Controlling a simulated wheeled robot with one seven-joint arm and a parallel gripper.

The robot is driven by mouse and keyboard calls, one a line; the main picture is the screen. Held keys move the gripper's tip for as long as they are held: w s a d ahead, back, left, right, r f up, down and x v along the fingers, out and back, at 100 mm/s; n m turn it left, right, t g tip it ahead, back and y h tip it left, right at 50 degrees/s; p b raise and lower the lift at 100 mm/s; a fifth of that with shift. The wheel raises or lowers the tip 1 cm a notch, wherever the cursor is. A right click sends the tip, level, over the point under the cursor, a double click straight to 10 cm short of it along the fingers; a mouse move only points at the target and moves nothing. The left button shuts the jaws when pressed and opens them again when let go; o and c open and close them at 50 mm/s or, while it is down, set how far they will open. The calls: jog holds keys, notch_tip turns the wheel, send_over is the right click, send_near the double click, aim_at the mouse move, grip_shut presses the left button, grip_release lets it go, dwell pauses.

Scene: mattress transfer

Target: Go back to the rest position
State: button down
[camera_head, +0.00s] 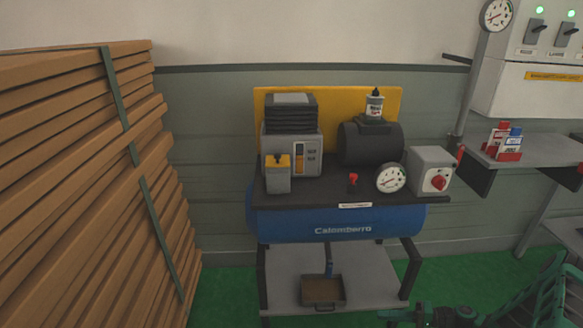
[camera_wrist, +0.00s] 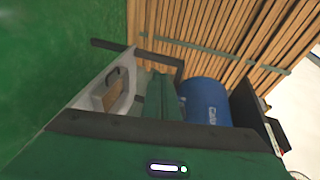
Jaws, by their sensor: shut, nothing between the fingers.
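My gripper (camera_head: 392,313) is low at the bottom right of the head view, in front of the compressor stand, with my green arm reaching in from the right. In the wrist view, the green fingers (camera_wrist: 158,82) are together with nothing between them. They point toward the compressor stand and stay apart from it as far as I can tell. The lower part of my arm is cut off by the frame edge.
A blue compressor (camera_head: 340,222) carries a motor, gauge and grey boxes on top. A brown tray (camera_head: 323,290) sits on its lower shelf. Stacked wooden boards (camera_head: 90,190) fill the left. A wall shelf (camera_head: 535,160) is at right. Green floor (camera_head: 225,295) shows between boards and stand.

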jog(key=s+d+r+g+h, duration=0.2)
jog(key=d+r+h, duration=0.15)
jog(key=r, duration=0.65)
jog(key=s+d+r+g+h, duration=0.2)
jog(key=d+r+h, duration=0.15)
jog(key=r, duration=0.65)
jog(key=s+d+r+g+h, duration=0.2)
jog(key=s+d+r+h, duration=0.15)
jog(key=r, duration=0.75)
jog(key=s+r+m+t+h, duration=0.1)
jog(key=s+r+m+h, duration=0.15)
jog(key=s+r, duration=0.9)
jog(key=s+a+r+m+h, duration=0.1)
jog(key=s+r, duration=0.2)
jog(key=s, duration=0.2)
jog(key=s+a+r+t+h, duration=0.1)
jog(key=s+r, duration=0.2)
jog(key=s, duration=0.3)
jog(key=shift+s+a+m, duration=0.25)
jog(key=shift+a+m, duration=0.05)
jog(key=shift+m, duration=0.05)
